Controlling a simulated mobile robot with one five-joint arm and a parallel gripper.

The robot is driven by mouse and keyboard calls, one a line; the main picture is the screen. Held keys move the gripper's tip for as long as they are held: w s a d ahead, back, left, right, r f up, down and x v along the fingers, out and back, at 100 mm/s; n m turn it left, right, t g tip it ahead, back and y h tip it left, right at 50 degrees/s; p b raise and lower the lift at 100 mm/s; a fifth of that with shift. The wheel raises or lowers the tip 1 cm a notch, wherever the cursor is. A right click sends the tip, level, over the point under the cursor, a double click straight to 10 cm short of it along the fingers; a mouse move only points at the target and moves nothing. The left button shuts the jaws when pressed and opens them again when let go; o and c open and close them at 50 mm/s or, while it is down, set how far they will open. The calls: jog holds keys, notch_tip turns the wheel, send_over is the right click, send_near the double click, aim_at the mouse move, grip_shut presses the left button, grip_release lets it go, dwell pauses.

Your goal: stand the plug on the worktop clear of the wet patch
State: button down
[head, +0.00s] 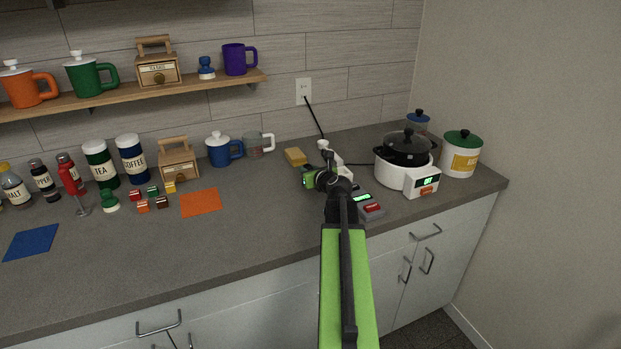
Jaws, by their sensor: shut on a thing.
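My gripper (326,162) is over the worktop (250,235), left of the white coil stove (396,177). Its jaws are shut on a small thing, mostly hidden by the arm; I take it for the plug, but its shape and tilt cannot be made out. A white piece (325,147) shows just beyond the gripper. A dark cord runs from the stove toward the gripper. Another cord (314,118) drops from the wall socket (304,91) to behind the gripper. I cannot make out a wet patch; the arm hides part of the worktop.
A black lidded pot (405,150) stands on the stove. A yellow sponge (296,156) lies left of the gripper. A grey device with a green display (368,206) is right of the arm. An orange mat (200,203) lies left. Bare worktop is between mat and arm.

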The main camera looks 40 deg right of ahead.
jog(key=shift+f, duration=0.3)
jog(key=c, duration=1.2)
grip_release()
jog(key=shift+r, duration=0.1)
